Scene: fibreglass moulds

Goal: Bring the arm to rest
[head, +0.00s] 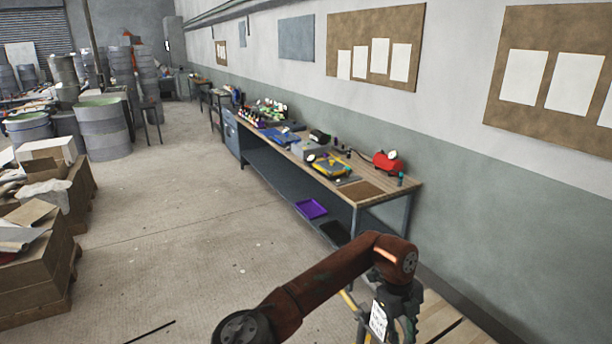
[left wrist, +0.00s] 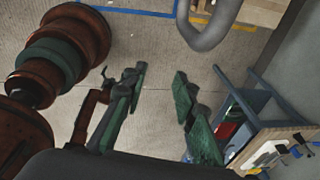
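My left gripper (left wrist: 160,75) shows in the left wrist view with its two green fingers apart. Only bare concrete floor shows between them, and it holds nothing. In the head view one rust-red arm of mine (head: 335,275) rises from the bottom edge and bends down at the lower right. Dark parts hang below its bend, cut off by the frame's bottom edge; I cannot tell finger positions there. More rust-red links of mine (left wrist: 75,45) show at the left of the left wrist view. My right gripper cannot be made out in either view.
A long workbench (head: 375,190) with tools stands along the right wall, beyond the arm. A purple tray (head: 311,209) lies on its lower shelf. Cardboard boxes (head: 40,245) are stacked at left, drums (head: 103,128) behind. The floor (head: 190,220) between is open.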

